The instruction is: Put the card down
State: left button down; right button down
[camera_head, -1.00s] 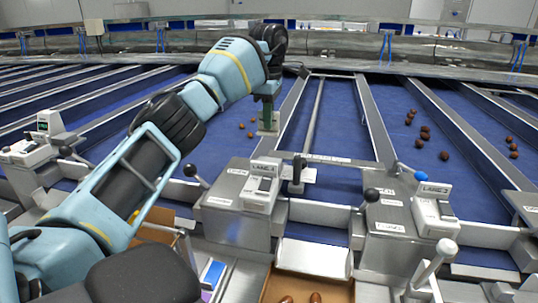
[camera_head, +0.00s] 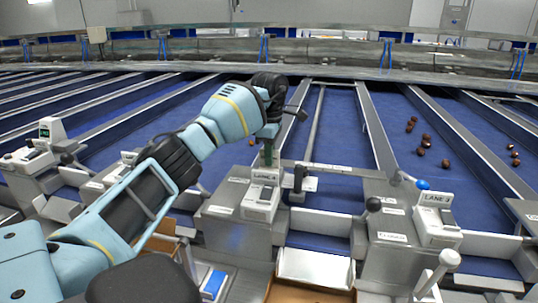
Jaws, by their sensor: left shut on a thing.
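My left gripper (camera_head: 268,153) reaches in from the left and points down just behind the LANE 4 box (camera_head: 262,193). It is shut on a small thin greenish-grey card. The card's lower part is hidden behind the top of the box, so I cannot tell whether it touches anything. My right gripper is not in view.
The LANE 3 box (camera_head: 437,225) is further right. Several dates (camera_head: 425,143) lie on the blue belt at right. A cardboard box (camera_head: 310,294) is at the bottom edge.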

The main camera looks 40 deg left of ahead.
pick_arm(q)
jog(key=shift+f, duration=0.2)
jog(key=c, duration=1.6)
grip_release()
jog(key=shift+o, duration=0.2)
jog(key=shift+r, duration=0.15)
notch_tip(320, 180, up, 12)
